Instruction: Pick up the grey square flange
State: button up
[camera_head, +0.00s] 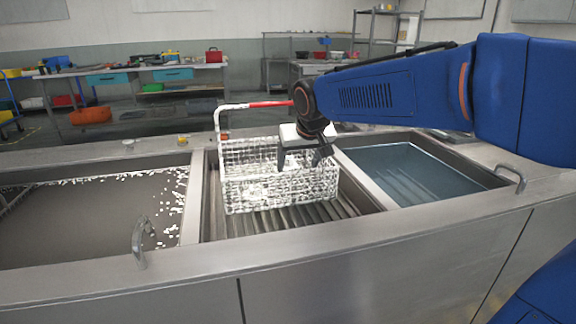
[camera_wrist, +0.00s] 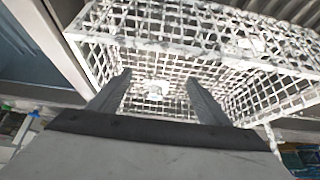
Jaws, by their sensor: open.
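My gripper (camera_head: 301,164) is open and points down at the white wire-mesh basket (camera_head: 235,160). In the wrist view its two fingers (camera_wrist: 158,78) stand apart over the basket's mesh (camera_wrist: 195,22), with nothing held between them. A small pale piece (camera_wrist: 156,91) lies in the basket between the fingers in the wrist view. It may be the grey square flange, but its shape is too blurred to be sure. In the head view a pale patch (camera_head: 257,190) shows through the basket wall. I cannot make out its outline.
The basket stands over a ribbed middle tank (camera_head: 290,220), with a red-sleeved handle (camera_head: 270,104) rising at its back. A water-filled tank (camera_head: 415,172) is to the right and a grey tank (camera_head: 90,220) to the left.

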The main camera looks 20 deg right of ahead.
send_near(289, 158)
jog(key=x, duration=0.5)
jog(key=shift+w+f, duration=0.1)
jog(key=shift+w, duration=0.1)
jog(key=x, duration=0.5)
jog(key=c, duration=1.2)
